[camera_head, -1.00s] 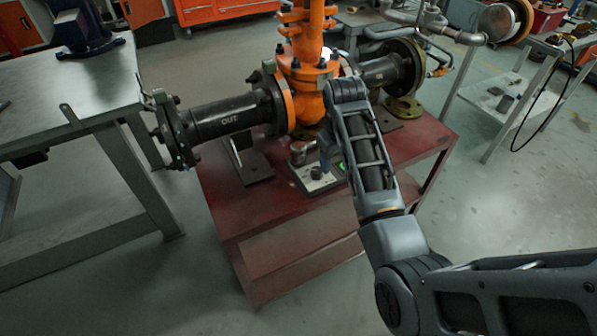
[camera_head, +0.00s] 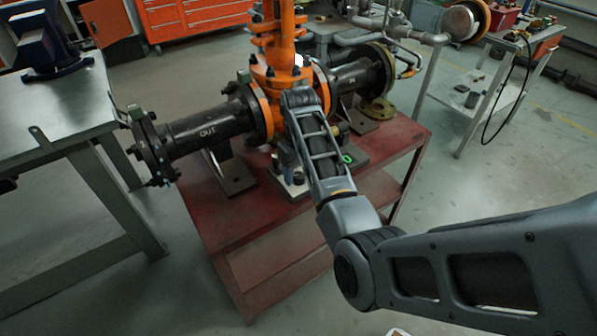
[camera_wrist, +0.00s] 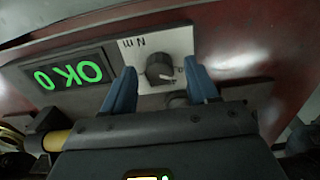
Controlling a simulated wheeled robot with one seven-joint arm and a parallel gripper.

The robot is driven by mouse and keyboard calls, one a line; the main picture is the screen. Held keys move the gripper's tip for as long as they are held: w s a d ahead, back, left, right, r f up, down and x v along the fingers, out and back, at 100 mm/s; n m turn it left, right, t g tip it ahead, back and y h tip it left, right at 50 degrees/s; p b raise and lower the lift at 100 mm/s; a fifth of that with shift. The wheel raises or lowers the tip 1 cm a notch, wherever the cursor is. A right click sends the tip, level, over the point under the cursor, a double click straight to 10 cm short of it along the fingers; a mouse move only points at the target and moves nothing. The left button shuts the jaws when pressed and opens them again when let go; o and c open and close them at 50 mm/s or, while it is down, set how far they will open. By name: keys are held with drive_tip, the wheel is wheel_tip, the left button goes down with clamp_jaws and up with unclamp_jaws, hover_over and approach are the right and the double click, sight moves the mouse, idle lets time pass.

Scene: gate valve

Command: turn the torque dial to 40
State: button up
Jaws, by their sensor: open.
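The torque dial (camera_wrist: 160,69) is a dark round knob on a pale panel marked "N m" in the wrist view. My gripper (camera_wrist: 161,86) is open, with one blue finger on each side of the dial; I cannot tell whether either touches it. A display (camera_wrist: 68,77) beside the panel shows green "OK" and "0", upside down in this view. In the head view, the pale panel (camera_head: 291,187) shows partly on the red table, and my arm hides the dial and my gripper's fingers.
The red table (camera_head: 262,225) carries an orange gate valve (camera_head: 272,75) with a black pipe marked "OUT" (camera_head: 205,132) close behind my arm. A grey workbench (camera_head: 60,110) stands at left. Another bench with pipes stands at right.

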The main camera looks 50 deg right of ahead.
drive_tip(key=shift+f, duration=0.1)
drive_tip(key=shift+c, duration=0.4)
drive_tip(key=c, duration=1)
drive_tip(key=shift+o, duration=0.2)
drive_tip(key=shift+p, duration=0.3)
drive_tip(key=shift+r+m+p, duration=0.2)
drive_tip(key=shift+m+p, duration=0.35)
drive_tip(key=shift+m, duration=0.15)
drive_tip(key=shift+m+p, duration=1)
drive_tip(key=shift+m, duration=0.2)
drive_tip(key=m+p, duration=0.2)
drive_tip(key=m, duration=0.2)
drive_tip(key=shift+f+m+p, duration=0.1)
drive_tip(key=shift+m+p, duration=0.2)
drive_tip(key=shift+m, duration=0.1)
